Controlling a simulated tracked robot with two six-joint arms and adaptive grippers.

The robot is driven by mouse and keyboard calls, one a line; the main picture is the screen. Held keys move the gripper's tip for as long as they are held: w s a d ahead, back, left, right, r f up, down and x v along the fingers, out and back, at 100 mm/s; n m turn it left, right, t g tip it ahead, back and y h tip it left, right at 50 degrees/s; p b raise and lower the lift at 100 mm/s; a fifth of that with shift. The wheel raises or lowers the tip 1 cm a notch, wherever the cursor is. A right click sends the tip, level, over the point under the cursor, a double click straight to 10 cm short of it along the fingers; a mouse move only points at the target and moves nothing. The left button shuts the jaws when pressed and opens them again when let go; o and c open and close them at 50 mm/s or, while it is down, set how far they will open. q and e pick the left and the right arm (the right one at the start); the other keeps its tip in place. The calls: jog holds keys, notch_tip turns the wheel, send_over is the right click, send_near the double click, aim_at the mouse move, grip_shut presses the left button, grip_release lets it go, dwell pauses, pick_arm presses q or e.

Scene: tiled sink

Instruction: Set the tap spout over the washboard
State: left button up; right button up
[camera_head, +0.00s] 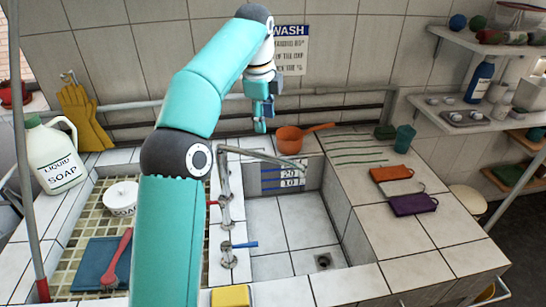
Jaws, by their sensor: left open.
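The grey metal tap spout (265,156) reaches right from its standing pipe (223,175) and hangs over the back of the white-tiled basin (285,222). Left of the tap is a recessed surface with a yellowish-green grid (75,240); right of the basin is a tiled counter with green grooves (355,150). I cannot tell for sure which one is the washboard. My left gripper (262,124) is open and empty, pointing down behind and above the spout, apart from it as far as I can see. My left arm hides part of the gridded surface. My right gripper is not in view.
A red handle (213,203) and a blue handle (243,245) stick out below the spout. An orange dipper (290,139) stands behind the basin. A soap jug (55,155), white tub (121,197), red brush (117,260) and blue cloth (92,268) are at left.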

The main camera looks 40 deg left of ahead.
aim_at(271, 157)
pick_arm(q)
jog(key=w+f+b, duration=0.1)
jog(key=f, duration=0.3)
jog(key=f+b, duration=0.1)
jog(key=f, duration=0.4)
jog(key=w+f, duration=0.1)
jog(key=f, duration=0.3)
jog(key=shift+w+a+f+b, duration=0.25)
jog(key=shift+w+a+b, duration=0.1)
jog(key=shift+b, duration=0.05)
grip_shut()
